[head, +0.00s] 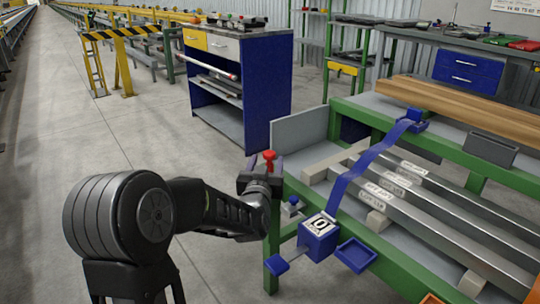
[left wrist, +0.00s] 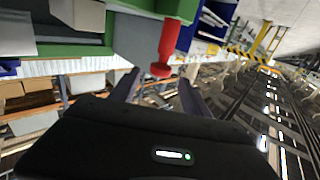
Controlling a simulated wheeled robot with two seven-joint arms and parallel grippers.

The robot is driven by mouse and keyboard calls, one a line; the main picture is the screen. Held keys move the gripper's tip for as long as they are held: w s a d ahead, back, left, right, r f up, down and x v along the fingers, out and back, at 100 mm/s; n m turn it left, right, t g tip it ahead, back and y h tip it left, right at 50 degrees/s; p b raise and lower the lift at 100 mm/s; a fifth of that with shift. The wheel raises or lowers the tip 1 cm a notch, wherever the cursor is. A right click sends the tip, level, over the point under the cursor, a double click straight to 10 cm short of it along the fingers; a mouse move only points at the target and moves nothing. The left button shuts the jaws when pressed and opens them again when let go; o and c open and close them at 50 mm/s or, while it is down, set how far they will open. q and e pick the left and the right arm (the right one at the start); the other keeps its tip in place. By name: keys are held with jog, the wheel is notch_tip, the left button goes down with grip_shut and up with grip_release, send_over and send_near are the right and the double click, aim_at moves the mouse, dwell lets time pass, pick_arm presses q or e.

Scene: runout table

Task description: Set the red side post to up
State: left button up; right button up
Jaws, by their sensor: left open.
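The red side post (head: 269,157) shows in the head view as a red knob just above my left gripper (head: 262,180), at the left end of the green table. Its lower part is hidden behind the gripper. The jaws are open, with a finger on each side of that end in the picture. I cannot tell whether either finger touches it. My right gripper is not in view.
The green runout table (head: 400,262) carries several metal bars (head: 455,215), a wooden plank (head: 450,104) and a blue strap (head: 362,170). A blue box marked 0 (head: 318,243) sits at its front edge. A blue cabinet (head: 268,90) stands behind.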

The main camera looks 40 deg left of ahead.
aim_at(268, 157)
pick_arm(q)
jog(key=x, duration=0.5)
jog(key=shift+w+a+b, duration=0.1)
jog(key=shift+w+b, duration=0.05)
jog(key=shift+b, duration=0.25)
grip_shut()
dwell(1.0)
